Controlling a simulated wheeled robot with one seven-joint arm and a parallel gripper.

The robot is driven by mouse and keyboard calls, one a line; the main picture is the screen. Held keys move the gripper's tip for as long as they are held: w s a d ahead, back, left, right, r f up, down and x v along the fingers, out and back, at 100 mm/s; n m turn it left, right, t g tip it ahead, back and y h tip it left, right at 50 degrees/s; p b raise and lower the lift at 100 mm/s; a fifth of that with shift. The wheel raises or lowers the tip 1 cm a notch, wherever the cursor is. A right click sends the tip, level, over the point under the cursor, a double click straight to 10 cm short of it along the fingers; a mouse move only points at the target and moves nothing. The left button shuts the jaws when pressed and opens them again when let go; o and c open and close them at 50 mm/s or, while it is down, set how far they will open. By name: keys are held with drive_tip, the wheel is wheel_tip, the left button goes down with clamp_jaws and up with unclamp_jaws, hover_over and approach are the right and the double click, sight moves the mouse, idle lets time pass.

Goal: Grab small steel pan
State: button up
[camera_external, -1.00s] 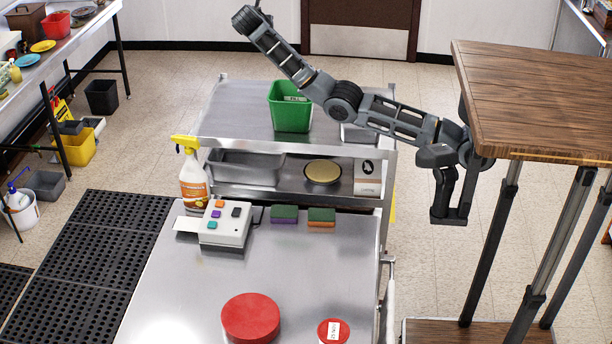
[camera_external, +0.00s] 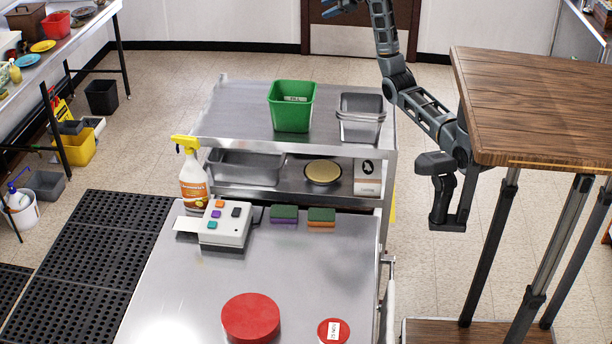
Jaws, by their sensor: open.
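A small rectangular steel pan (camera_external: 361,128) sits at the right end of the cart's top shelf, beside the green bin. It seems to have more than one rim, so I cannot tell whether it is a single pan or a nested stack. A longer steel pan (camera_external: 246,168) lies on the shelf below. My gripper (camera_external: 338,9) is at the top edge of the picture, partly cut off, up and to the left of my arm's upper links. It is open, apart from the small pan, and I see nothing in it.
A green bin (camera_external: 292,106) stands left of the small pan. The steel cart (camera_external: 235,110) also holds a round tan-faced pan (camera_external: 322,172) and a box (camera_external: 368,177) below. A spray bottle (camera_external: 193,180), sponges (camera_external: 284,214) and red lids (camera_external: 250,317) are on the nearer table.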

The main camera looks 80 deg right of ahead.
drive_tip(key=s+a+m+t+y+b, duration=0.1)
drive_tip(key=s+a+m+t+y, duration=0.15)
drive_tip(key=s, duration=0.85)
drive_tip(key=s+a+m+t+y, duration=0.15)
drive_tip(key=s+a, duration=0.25)
drive_tip(key=s, duration=0.7)
drive_tip(key=shift+g, duration=0.3)
drive_tip(key=f, duration=2.5)
drive_tip(key=shift+w+d+f, duration=0.15)
drive_tip(key=shift+w+f, duration=0.15)
drive_tip(key=shift+w, duration=0.05)
drive_tip(key=shift+w+f, duration=0.15)
drive_tip(key=shift+f, duration=0.1)
drive_tip(key=shift+p+x, duration=0.85)
drive_tip(key=shift+x, duration=2.95)
drive_tip(key=shift+f, duration=0.15)
clamp_jaws()
